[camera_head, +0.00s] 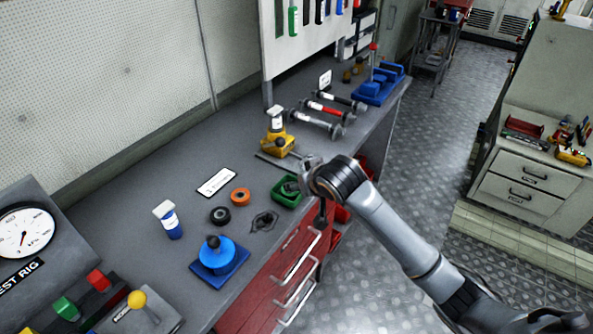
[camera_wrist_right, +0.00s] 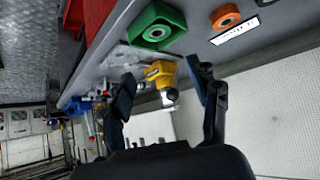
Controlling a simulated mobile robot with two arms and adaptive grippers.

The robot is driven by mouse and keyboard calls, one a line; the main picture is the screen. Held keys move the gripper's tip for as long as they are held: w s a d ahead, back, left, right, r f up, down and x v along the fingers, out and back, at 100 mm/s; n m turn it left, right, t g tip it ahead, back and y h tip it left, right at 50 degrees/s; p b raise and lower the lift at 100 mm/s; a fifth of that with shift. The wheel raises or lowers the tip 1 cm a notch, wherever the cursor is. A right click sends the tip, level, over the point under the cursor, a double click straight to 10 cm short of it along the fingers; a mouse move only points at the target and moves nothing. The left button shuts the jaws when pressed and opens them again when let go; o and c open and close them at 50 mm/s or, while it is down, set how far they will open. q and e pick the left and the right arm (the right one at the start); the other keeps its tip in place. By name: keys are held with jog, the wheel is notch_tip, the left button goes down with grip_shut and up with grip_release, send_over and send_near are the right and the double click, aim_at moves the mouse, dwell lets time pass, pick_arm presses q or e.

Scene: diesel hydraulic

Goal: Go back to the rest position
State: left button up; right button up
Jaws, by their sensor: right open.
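My right arm (camera_head: 395,235) reaches in from the lower right of the head view, and its wrist is over the front edge of the grey workbench (camera_head: 130,195). The right gripper is mostly hidden by the wrist there. In the right wrist view its two dark fingers (camera_wrist_right: 160,74) are spread wide, with nothing held between them. A yellow-based part (camera_wrist_right: 160,74) shows beyond the gap between the fingers. The green tray (camera_head: 287,194) is just left of the wrist in the head view; it also shows in the wrist view (camera_wrist_right: 157,13). My left gripper is not in view.
The bench holds a blue round fixture (camera_head: 221,256), an orange ring (camera_head: 240,196), a yellow fixture (camera_head: 277,143), rods (camera_head: 317,120) and a test rig (camera_head: 30,235). Red drawers (camera_head: 262,297) with handles are below the edge. The patterned floor (camera_head: 425,140) right of the bench is clear.

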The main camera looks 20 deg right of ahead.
jog(key=s+a+f+n+g, duration=0.1)
jog(key=s+a+f+g, duration=0.1)
jog(key=s+f, duration=0.8)
jog(key=s+d+f+g, duration=0.2)
jog(key=s+g, duration=0.1)
jog(key=s, duration=2)
jog(key=s+f+g+b, duration=0.2)
jog(key=s+f, duration=0.1)
jog(key=f, duration=2.8)
jog(key=s+d+f+g+b, duration=0.1)
jog(key=s+d+f, duration=0.2)
jog(key=s+f, duration=1.2)
jog(key=shift+s+d+n+h, duration=0.2)
jog(key=shift+s+n+h, duration=0.1)
jog(key=shift+s, duration=0.1)
